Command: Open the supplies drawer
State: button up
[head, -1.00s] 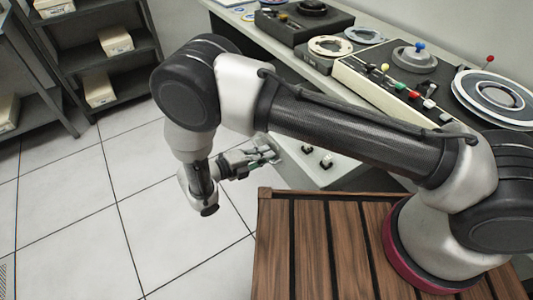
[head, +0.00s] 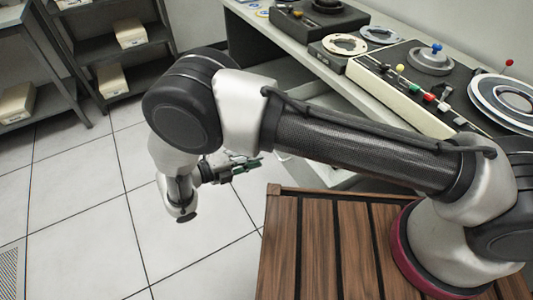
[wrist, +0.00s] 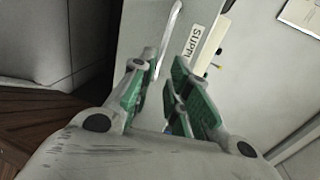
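The supplies drawer front (wrist: 150,22) shows in the wrist view, with a white label (wrist: 196,45) reading "SUPPL" in its visible part. A pale bar handle (wrist: 171,38) runs beside the label. My gripper (wrist: 160,78) has its green-padded fingers apart. The handle's near end lies at the gap between the fingertips, closer to the left finger; I cannot tell if they touch. In the head view my gripper (head: 245,165) is beside the desk, left of the wooden deck. My arm hides most of the drawer area there, so how far the drawer stands open is unclear.
The desk top (head: 243,17) carries reel and lever equipment (head: 415,85). Grey shelves (head: 118,55) with boxes stand at the back left. The tiled floor (head: 90,200) at left is clear. The slatted wooden deck (head: 320,235) lies below my arm.

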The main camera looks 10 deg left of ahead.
jog(key=shift+v, duration=1.8)
